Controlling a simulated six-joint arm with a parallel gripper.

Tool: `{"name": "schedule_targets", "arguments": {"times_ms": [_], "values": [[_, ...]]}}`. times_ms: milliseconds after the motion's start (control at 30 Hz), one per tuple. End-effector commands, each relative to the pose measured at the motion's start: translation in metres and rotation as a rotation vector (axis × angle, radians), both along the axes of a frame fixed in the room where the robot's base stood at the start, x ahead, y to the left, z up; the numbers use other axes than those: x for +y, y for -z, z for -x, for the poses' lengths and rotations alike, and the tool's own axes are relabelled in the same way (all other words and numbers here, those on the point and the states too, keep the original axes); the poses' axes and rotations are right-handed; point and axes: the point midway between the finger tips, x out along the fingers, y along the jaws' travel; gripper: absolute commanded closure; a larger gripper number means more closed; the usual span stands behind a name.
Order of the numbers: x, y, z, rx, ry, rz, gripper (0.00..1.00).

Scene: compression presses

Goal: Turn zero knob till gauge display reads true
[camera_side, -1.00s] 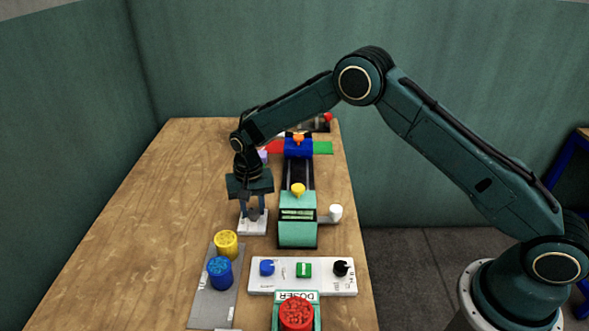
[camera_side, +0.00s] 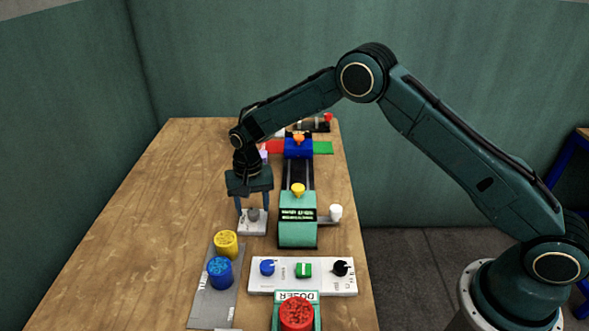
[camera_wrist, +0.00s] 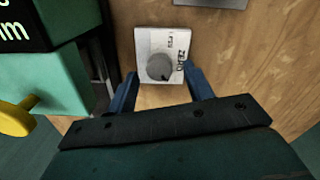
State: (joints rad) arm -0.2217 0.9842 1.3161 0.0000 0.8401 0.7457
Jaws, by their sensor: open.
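The zero knob (camera_wrist: 159,67) is a grey round knob on a small white plate marked ZERO (camera_wrist: 180,38). In the side view the knob (camera_side: 253,214) sits on its plate left of the green press. My gripper (camera_side: 253,203) is open above the plate, with its fingers spread to either side of the knob. In the wrist view the blue fingers (camera_wrist: 158,85) flank the knob and look apart from it. The gauge display (camera_side: 298,214) is a dark panel with pale text on the press (camera_side: 297,234); its text is too small to read.
A white panel (camera_side: 345,290) with a blue and a black knob stands in front, behind the red-topped doser (camera_side: 296,315). Yellow (camera_side: 226,244) and blue (camera_side: 220,272) containers stand on a grey mat. A white knob (camera_side: 336,212) is right of the press. The table's left is clear.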

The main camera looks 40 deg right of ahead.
Motion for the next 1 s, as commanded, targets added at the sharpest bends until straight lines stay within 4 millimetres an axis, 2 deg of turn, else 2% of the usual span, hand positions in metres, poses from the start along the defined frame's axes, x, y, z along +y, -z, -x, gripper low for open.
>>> {"name": "schedule_targets", "arguments": {"times_ms": [267, 700, 1000], "values": [[0.000, -0.036, 0.000, -0.003, 0.000, -0.001, 0.48], [0.000, -0.108, 0.000, -0.002, 0.001, 0.000, 0.48], [0.000, -0.128, 0.000, -0.001, 0.001, 0.000, 0.48]]}}
